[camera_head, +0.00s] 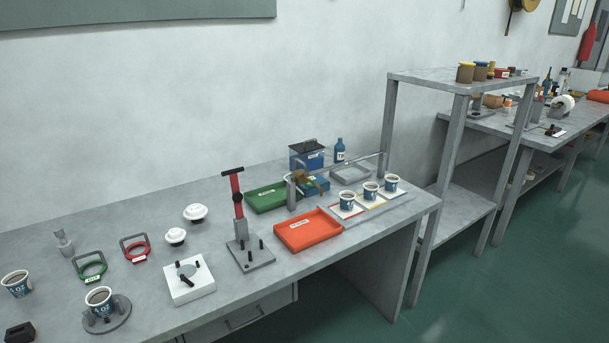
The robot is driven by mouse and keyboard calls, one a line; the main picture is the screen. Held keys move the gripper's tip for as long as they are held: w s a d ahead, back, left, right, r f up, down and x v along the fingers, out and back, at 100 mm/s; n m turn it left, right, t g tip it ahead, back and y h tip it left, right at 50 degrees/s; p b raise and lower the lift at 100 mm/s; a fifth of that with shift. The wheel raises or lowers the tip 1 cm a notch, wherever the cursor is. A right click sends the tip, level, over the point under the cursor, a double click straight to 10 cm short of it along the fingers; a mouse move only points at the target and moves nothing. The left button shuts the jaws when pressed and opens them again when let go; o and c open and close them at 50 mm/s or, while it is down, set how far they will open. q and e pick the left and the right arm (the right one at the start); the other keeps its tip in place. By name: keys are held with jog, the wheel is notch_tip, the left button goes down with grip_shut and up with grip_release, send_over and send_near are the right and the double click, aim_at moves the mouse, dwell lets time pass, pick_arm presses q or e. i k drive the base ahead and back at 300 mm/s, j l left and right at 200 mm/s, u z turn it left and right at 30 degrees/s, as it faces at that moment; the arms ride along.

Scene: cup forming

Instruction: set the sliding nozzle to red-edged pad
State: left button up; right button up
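The sliding nozzle (301,178) appears as a small brown piece near the left end of a grey horizontal rail (350,163). The rail runs above and behind a row of three pads on a grey base. The red-edged pad (346,215) is leftmost, with a cup (347,201) upright on it. A yellow-edged pad with a cup (370,191) is in the middle. Neither gripper is in view.
A red tray (308,232) lies left of the pads, a green tray (267,198) behind it. A red-handled press (238,215) stands upright further left. A shelf (455,80) rises beyond the table's right end. Several cups, rings and lids occupy the left side.

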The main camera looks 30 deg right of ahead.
aim_at(302, 174)
jog(key=i+l+z, duration=0.1)
jog(key=z, duration=1.4)
jog(key=i+l, duration=0.05)
jog(key=l, duration=0.05)
